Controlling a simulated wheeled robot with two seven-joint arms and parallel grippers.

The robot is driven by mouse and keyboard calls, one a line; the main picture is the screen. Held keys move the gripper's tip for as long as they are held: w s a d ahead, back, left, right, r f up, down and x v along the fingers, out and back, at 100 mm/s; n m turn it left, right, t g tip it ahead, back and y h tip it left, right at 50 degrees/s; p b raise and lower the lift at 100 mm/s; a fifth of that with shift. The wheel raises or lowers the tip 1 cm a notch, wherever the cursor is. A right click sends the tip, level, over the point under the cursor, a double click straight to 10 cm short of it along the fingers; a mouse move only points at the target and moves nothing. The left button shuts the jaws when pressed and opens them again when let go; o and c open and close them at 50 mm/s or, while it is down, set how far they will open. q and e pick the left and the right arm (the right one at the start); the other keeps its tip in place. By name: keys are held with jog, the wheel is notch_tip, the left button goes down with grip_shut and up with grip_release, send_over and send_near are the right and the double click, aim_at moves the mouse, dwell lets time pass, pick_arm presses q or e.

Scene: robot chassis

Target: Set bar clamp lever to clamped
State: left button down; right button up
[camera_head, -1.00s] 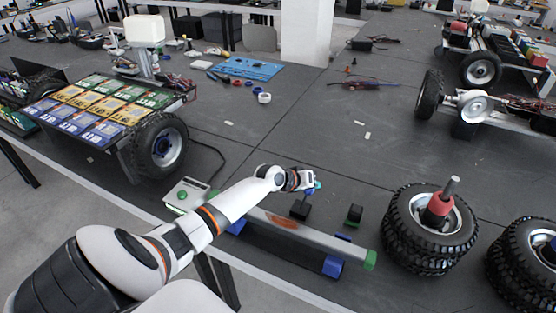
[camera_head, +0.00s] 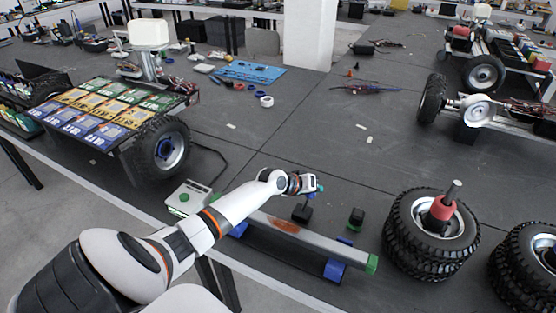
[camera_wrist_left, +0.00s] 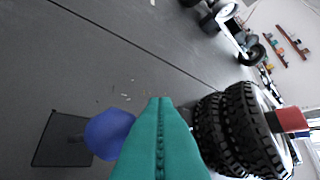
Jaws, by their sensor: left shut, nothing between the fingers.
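A silver bar (camera_head: 318,241) with a green end (camera_head: 372,264) lies at the near table edge, with blue pieces under it, one near its right end (camera_head: 334,270). A dark block (camera_head: 302,213) stands just behind the bar. My left gripper (camera_head: 320,188) is above and behind this block; its teal fingers (camera_wrist_left: 160,135) are shut and empty. In the left wrist view a rounded blue knob (camera_wrist_left: 107,135) is just left of the fingers, partly hidden by them, beside a dark square plate (camera_wrist_left: 62,138). I cannot tell whether knob and fingers touch, or the lever's position. My right gripper is out of view.
Stacked black tires (camera_head: 428,238) with a red-collared post (camera_head: 440,209) stand right of the bar. A small dark-and-green block (camera_head: 356,217) is between. A box with a green button (camera_head: 185,199) is left. The table behind the gripper is mostly clear.

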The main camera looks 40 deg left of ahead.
pick_arm(q)
jog(key=shift+r, duration=0.1)
jog(key=shift+r+p, duration=0.75)
jog(key=shift+p, duration=0.05)
jog(key=shift+r, duration=0.1)
